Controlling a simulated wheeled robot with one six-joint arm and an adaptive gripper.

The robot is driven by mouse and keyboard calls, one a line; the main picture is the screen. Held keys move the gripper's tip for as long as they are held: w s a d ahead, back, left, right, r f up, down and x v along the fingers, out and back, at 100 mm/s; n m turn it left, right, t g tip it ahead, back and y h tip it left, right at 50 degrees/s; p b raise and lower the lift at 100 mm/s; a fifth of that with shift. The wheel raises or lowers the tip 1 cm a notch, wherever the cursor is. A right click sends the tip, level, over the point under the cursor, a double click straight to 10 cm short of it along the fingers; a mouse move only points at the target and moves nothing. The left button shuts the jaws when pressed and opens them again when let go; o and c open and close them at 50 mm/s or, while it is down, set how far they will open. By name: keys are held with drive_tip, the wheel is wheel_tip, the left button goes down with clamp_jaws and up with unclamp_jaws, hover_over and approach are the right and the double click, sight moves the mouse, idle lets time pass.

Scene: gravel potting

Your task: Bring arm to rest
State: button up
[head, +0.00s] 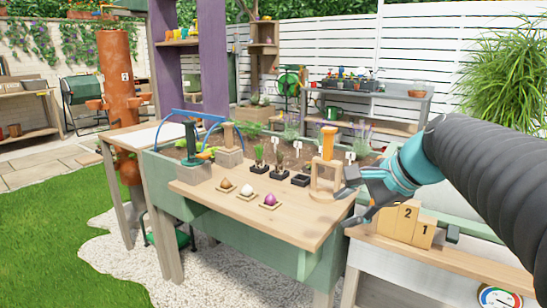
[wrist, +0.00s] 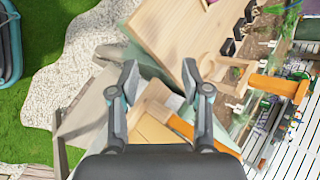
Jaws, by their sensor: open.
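My gripper (head: 357,203) is at the right of the head view, reaching in from the right on my dark ribbed arm. Its two fingers are spread apart with nothing between them, as the wrist view also shows (wrist: 160,76). It hangs near the right end of the wooden tabletop (head: 240,212), beside a wooden stand (head: 327,176) with an orange-topped piece in it. Wooden blocks numbered 2 and 1 (head: 408,222) stand just right of the gripper. I cannot tell whether the fingers touch anything.
A blue hoop (head: 190,115) rises at the left. A round dial (head: 497,297) is at lower right. Lawn (head: 60,230) is open at left.

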drive_tip(key=s+f+n+h, duration=0.5)
drive_tip(key=s+f+n, duration=0.8)
drive_tip(key=s, duration=0.4)
drive_tip(key=shift+s+d+f+n+g, duration=0.2)
drive_tip(key=shift+s+f+n+g, duration=0.15)
drive_tip(key=shift+f, duration=0.3)
